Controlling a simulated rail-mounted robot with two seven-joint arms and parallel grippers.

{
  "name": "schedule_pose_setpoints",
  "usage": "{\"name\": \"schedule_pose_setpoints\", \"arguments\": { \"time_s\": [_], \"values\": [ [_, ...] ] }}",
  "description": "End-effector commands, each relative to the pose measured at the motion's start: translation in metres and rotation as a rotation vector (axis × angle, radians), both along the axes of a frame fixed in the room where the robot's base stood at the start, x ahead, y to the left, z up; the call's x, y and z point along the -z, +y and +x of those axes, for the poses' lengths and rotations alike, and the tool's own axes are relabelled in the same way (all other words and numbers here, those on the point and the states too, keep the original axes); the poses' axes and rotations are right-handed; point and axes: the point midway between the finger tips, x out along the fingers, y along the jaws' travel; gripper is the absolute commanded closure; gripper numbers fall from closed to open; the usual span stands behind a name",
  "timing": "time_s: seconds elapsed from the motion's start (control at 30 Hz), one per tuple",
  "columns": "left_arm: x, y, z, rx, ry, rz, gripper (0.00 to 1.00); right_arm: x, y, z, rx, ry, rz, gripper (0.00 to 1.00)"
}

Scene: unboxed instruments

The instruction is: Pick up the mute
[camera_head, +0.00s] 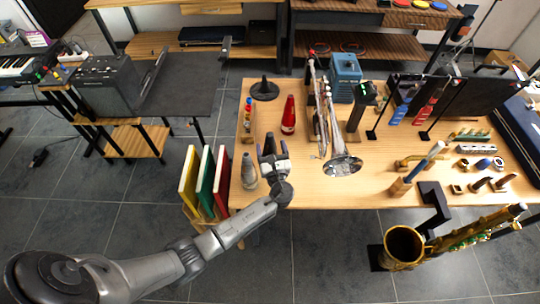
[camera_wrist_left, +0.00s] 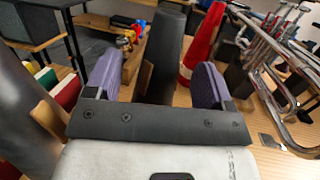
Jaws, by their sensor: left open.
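Several cone-shaped objects that look like mutes stand on the wooden table (camera_head: 380,188). A dark grey cone (camera_wrist_left: 166,52) stands upright between my left gripper's fingers in the wrist view; in the head view it is mostly hidden by the gripper. My left gripper (camera_head: 273,157) is open, with purple finger pads on either side of the dark cone. I cannot tell whether they touch it. A lighter grey cone (camera_head: 249,171) stands just left of the gripper. A red cone (camera_head: 288,115) with a pale band stands farther back. My right gripper is not in view.
A trumpet (camera_head: 325,110) on a stand is right of the red cone. Yellow, green and red upright panels (camera_head: 205,182) stand off the table's left edge. A black round-based stand (camera_head: 264,91) is behind. A brass saxophone (camera_head: 404,246) stands front right.

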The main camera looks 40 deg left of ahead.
Motion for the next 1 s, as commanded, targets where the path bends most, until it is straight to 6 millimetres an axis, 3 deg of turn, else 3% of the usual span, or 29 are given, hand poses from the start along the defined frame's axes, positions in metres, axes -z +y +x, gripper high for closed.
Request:
{"name": "schedule_pose_setpoints", "arguments": {
  "time_s": [0.13,0.37,1.0],
  "values": [
    [-0.002,0.0134,0.0107,-0.001,0.0,0.0,0.24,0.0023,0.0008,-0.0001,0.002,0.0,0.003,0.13],
    [-0.0024,0.015,0.0121,0.001,0.001,-0.001,0.24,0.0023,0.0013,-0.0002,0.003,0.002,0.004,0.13],
    [-0.0022,0.0147,0.0117,0.001,0.001,-0.001,0.85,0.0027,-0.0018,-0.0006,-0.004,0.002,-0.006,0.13]
  ]
}}
